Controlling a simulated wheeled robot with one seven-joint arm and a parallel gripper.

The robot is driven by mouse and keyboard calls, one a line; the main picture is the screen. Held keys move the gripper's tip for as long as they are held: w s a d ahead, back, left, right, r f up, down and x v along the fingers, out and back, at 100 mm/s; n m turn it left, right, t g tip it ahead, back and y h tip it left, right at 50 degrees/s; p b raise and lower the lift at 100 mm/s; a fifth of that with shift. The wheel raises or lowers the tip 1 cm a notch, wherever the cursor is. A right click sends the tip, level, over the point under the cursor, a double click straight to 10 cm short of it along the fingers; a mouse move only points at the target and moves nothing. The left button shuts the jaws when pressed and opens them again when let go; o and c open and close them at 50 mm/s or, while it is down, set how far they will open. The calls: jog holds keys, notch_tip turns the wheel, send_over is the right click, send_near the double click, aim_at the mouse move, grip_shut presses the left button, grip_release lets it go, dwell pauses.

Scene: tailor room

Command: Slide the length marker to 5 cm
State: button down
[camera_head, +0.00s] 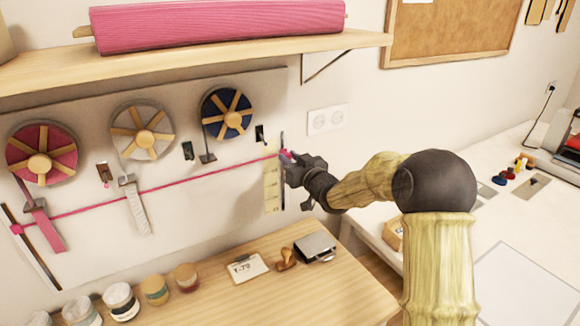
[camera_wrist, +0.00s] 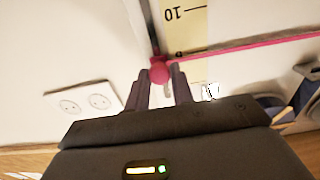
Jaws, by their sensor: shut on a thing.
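The length marker is a round pink knob (camera_wrist: 159,71) on a dark vertical slot rail (camera_head: 282,160), with a pink cord (camera_head: 200,180) running from it. My gripper (camera_head: 290,160) is shut on the knob, one finger on each side, in the wrist view (camera_wrist: 162,76). A pale yellow scale strip (camera_head: 271,190) stands beside the rail; the knob is near its upper end in the head view. The wrist view shows an upside-down "10" on the strip (camera_wrist: 186,25). A smaller mark beside the cord is partly hidden and cannot be read surely.
The cord runs left to a pink knob (camera_head: 17,229) on another slot. Ribbon reels (camera_head: 147,143) hang on the wall board. A shelf with a pink roll (camera_head: 220,22) is above. A wooden table (camera_head: 330,290) with jars and a stamp (camera_head: 287,259) is below.

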jog(key=shift+f, duration=0.25)
jog(key=c, duration=1.2)
grip_release()
jog(key=shift+c, duration=0.2)
jog(key=b+v, duration=0.3)
jog(key=v, duration=1.4)
jog(key=shift+s+d, duration=0.2)
